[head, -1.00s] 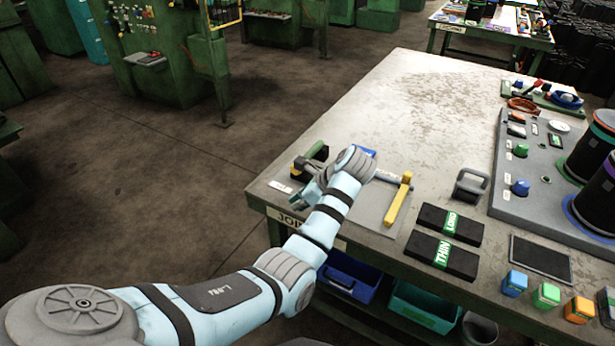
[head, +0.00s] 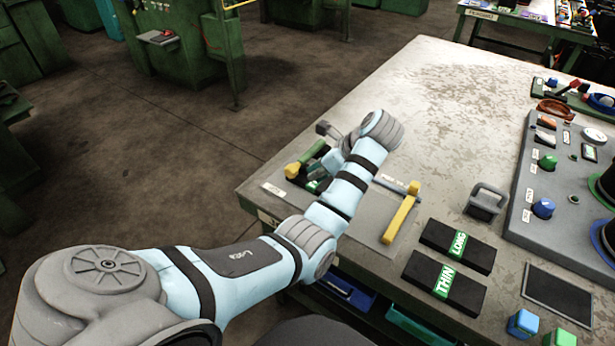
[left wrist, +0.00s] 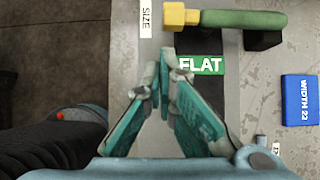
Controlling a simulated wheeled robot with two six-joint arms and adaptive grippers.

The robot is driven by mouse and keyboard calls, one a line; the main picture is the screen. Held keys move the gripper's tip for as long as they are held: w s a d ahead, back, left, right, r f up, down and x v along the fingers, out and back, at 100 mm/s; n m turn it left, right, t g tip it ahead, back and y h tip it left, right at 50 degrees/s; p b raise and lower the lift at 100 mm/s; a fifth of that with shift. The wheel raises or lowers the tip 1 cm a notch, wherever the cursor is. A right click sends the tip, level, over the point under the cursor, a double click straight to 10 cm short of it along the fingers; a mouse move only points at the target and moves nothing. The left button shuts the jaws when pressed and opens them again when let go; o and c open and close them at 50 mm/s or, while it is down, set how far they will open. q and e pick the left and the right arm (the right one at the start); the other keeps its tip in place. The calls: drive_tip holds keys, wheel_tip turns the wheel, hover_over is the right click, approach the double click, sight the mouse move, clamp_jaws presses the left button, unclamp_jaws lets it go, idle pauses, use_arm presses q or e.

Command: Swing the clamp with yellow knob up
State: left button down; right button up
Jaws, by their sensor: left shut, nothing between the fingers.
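The clamp has a yellow knob (head: 292,170) on a green handle (head: 312,153). It lies near the left edge of the table. In the left wrist view the yellow knob (left wrist: 178,17) and the green handle (left wrist: 240,20) lie flat across the top, above a green FLAT label (left wrist: 205,65). My left gripper (left wrist: 165,58) is shut and empty, its teal fingertips together just below the knob in that picture, with a gap between. In the head view my left gripper (head: 318,183) is partly hidden by my arm. My right gripper is out of view.
A blue WIDTH 22 block (left wrist: 299,100) shows in the wrist view.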

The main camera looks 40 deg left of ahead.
sight(300, 167)
use_arm(q)
drive_tip(key=b+x, duration=0.3)
drive_tip(key=x, duration=0.6)
drive_tip(key=shift+a+f, duration=0.1)
drive_tip(key=shift+f, duration=0.15)
drive_tip(key=shift+r, duration=0.15)
